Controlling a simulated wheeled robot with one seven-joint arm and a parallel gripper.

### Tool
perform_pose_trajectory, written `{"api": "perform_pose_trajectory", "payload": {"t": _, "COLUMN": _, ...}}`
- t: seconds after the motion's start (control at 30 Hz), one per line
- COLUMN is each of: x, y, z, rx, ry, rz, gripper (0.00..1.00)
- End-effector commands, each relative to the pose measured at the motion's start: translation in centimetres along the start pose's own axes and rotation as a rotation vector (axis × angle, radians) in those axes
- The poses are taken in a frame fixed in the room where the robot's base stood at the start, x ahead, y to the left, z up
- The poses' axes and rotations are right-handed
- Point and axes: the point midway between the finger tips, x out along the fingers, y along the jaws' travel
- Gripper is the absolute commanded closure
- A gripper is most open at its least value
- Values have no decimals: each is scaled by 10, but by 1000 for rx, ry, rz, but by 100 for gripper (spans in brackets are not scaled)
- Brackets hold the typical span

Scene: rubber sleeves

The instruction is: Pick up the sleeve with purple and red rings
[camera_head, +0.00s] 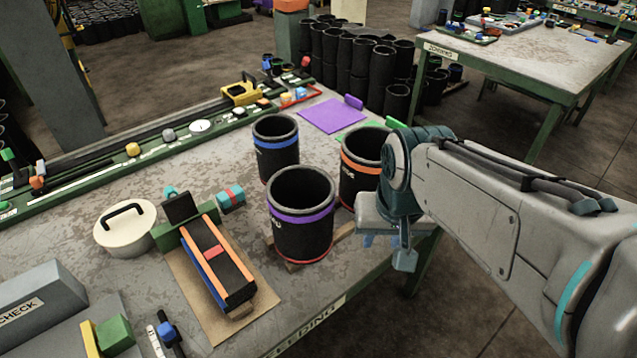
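The sleeve with purple and red rings (302,220) is a black open-topped cylinder standing upright near the table's front edge. Its purple ring is below the rim and its red ring is near the bottom. My gripper (387,249) hangs to the right of this sleeve, apart from it and pointing down near the table's right edge. Its bluish fingers look spread, with nothing between them. Another black sleeve with an orange ring (357,176) stands behind and to the right, partly hidden by my arm. A third sleeve with a blue ring (277,158) stands behind, to the left.
A black block with orange edges (222,262) lies on a cardboard sheet (188,287) to the left. A white lidded pot (124,232) stands farther left. A purple sheet (330,116) lies behind. Several stacked sleeves (381,70) stand on the floor beyond the table.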

Motion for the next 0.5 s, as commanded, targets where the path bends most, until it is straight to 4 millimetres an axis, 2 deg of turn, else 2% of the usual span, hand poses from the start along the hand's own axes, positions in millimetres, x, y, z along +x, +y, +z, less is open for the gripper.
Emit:
{"api": "perform_pose_trajectory", "payload": {"t": 0.3, "x": -24, "y": -59, "z": -79, "rx": 480, "ry": -138, "rz": 40, "gripper": 67}}
{"api": "perform_pose_trajectory", "payload": {"t": 0.5, "x": -28, "y": -92, "z": -109, "rx": 717, "ry": -185, "rz": 96, "gripper": 67}}
